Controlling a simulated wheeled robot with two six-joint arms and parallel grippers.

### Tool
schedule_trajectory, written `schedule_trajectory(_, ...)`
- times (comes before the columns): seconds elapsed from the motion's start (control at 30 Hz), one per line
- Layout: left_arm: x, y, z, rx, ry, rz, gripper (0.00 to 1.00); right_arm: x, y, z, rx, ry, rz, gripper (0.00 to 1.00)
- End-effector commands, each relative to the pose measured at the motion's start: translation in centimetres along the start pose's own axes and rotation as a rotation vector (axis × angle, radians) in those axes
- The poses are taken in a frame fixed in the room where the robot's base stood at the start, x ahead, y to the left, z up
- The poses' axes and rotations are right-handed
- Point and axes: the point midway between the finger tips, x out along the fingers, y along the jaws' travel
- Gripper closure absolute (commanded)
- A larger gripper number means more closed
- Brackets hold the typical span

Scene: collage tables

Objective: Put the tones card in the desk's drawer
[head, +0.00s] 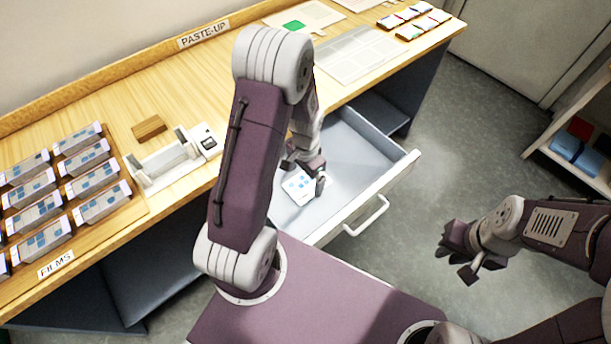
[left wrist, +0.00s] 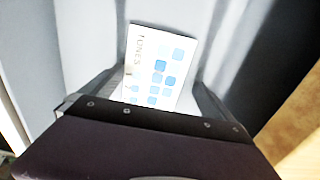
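The tones card (head: 299,187) is white with blue squares. It lies in the open desk drawer (head: 350,143), near the drawer's left side. In the left wrist view the card (left wrist: 160,68) shows the word TONES and sits slightly tilted between my fingers. My left gripper (head: 306,172) is down in the drawer over the card. Its fingers are spread, one on each side of the card, and look apart from its edges. My right gripper (head: 458,266) is open and empty, out over the floor to the right of the drawer.
The desk top holds racks of film boxes (head: 92,178) at the left, a white device (head: 168,163), a brown block (head: 149,128) and pale sheets (head: 355,52). Several small packs (head: 413,20) lie at the far end. A shelf (head: 575,160) stands at the right.

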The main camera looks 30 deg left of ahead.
Motion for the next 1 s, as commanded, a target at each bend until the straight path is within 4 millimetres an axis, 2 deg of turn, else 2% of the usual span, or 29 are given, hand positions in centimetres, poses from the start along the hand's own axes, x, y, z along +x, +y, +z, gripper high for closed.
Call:
schedule_trajectory(0.17, 0.0, 0.0, 0.0, -0.001, 0.0, 0.0, 0.0, 0.0, 0.0, 0.0, 0.0, 0.0, 0.0, 0.81)
schedule_trajectory(0.27, -0.6, 0.0, 0.0, -0.001, 0.001, -0.001, 0.0, -0.4, 0.0, 0.0, 0.0, 0.0, 0.0, 0.81)
schedule_trajectory(0.37, -2.5, -0.1, -0.1, -0.001, 0.004, -0.002, 0.0, -1.0, 0.0, -0.1, 0.0, 0.0, 0.0, 0.81)
schedule_trajectory(0.6, -8.9, -0.1, -0.2, 0.0, 0.006, -0.003, 0.0, -2.8, -0.1, -0.3, 0.0, 0.0, 0.0, 0.81)
schedule_trajectory(0.7, -10.8, 0.0, -0.1, 0.0, 0.004, -0.002, 0.0, -3.2, -0.1, -0.3, 0.0, 0.0, 0.0, 0.81)
schedule_trajectory(0.83, -12.1, 0.0, -0.1, 0.0, 0.001, 0.0, 0.0, -3.4, -0.1, -0.4, 0.0, 0.0, 0.0, 0.81)
schedule_trajectory(1.0, -12.5, 0.2, 0.1, -0.006, 0.002, 0.0, 0.0, -3.4, -0.1, -0.4, 0.0, 0.0, 0.0, 0.81)
